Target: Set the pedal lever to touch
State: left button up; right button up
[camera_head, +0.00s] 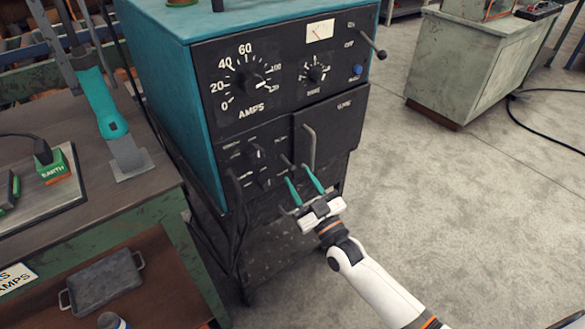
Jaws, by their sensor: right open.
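A teal welding machine (172,62) with a black front panel stands in the middle. A small lever (287,161) sticks out of the lower panel beside a dark upright handle (309,146). Its label is too small to read, so I cannot tell if this is the pedal lever or how it is set. My right gripper (297,175) has two green fingers spread apart, pointing up at the panel just below this lever. The fingers look empty; whether one touches the lever is unclear. My left gripper is not in view.
Another lever (374,46) with a dark knob juts from the panel's top right. An AMPS dial (250,80) and small knobs sit on the front. A workbench (150,190) with a teal-handled tool (98,100) stands close on the left.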

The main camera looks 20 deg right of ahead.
aim_at(292, 170)
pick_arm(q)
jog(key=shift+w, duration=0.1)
pick_arm(e)
jog(key=shift+x, duration=2.05)
jog(key=shift+c, duration=0.6)
grip_shut()
jog(key=shift+f, duration=0.1)
jog(key=t+b, duration=0.1)
jog(key=b, duration=0.1)
jog(key=shift+f+b, duration=0.25)
jog(key=shift+b, duration=0.05)
jog(key=shift+w+t+b, duration=0.1)
jog(key=shift+t+b, duration=0.2)
jog(key=shift+b, duration=0.4)
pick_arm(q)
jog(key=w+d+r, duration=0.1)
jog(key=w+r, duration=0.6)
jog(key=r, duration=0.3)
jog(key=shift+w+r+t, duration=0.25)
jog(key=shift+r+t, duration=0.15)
